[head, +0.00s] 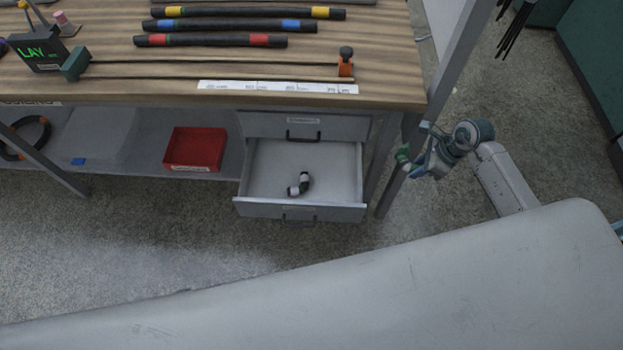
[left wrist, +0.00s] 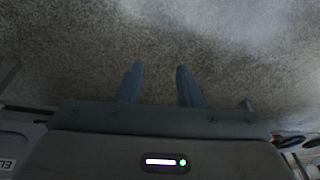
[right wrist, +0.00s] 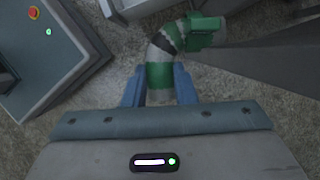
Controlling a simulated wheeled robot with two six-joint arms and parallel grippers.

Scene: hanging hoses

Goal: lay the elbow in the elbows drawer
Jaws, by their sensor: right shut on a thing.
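My right gripper (head: 416,168) is to the right of the bench's leg, apart from the drawers. It is shut on a bent elbow, which shows in the right wrist view (right wrist: 160,76) with green and pale bands, a dark ring and a green end piece. In the head view the elbow (head: 403,154) is small and partly hidden. An open drawer (head: 337,183) under the bench holds another bent piece (head: 304,182), black and pale. The drawer labels are too small to read surely. My left gripper (left wrist: 160,85) is open and empty, over bare floor in the left wrist view.
The bench top (head: 390,80) carries several banded black hoses (head: 225,40), a white ruler strip (head: 278,87) and a sign box (head: 38,54). A closed drawer (head: 345,127) is above the open one. A red bin (head: 195,149) stands on the shelf. A grey post (head: 447,85) rises near my right gripper.

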